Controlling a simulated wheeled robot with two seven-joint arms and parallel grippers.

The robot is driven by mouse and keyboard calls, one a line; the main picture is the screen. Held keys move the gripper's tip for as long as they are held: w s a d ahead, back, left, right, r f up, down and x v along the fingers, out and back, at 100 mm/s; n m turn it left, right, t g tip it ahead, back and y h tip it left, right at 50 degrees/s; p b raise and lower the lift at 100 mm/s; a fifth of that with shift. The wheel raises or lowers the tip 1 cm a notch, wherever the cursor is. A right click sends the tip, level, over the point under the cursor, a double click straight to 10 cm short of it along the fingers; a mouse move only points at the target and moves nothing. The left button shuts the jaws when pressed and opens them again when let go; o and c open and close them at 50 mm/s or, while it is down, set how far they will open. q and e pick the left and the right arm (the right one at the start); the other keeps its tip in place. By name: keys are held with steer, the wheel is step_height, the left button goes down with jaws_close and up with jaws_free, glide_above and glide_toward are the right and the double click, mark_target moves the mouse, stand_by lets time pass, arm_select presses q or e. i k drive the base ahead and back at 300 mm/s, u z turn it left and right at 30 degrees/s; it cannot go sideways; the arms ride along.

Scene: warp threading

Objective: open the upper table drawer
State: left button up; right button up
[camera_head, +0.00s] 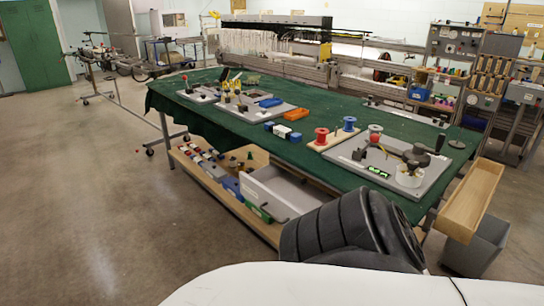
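The table (330,103) is covered with a dark green cloth. At its right end, a long, open wooden tray or drawer (470,200) juts out just below the tabletop. A grey box-like container (474,253) sits beneath it. Under the table's near side, a grey open drawer or bin (282,190) shows on a wooden lower shelf. I cannot tell for certain which of these is the upper drawer. A black ribbed part of my arm stands in front of the table's near right corner and hides part of it. Neither gripper's fingers show.
On the table are a grey board (345,150) with a winding device, a red spool (321,135), an orange tray (297,114) and a blue tray (270,102). A loom (300,65) stands behind. The floor (90,200) at left is clear.

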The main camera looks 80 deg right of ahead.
mark_target(280, 193)
steer(key=z, duration=1)
steer(key=i, duration=0.95)
steer(key=z, duration=1)
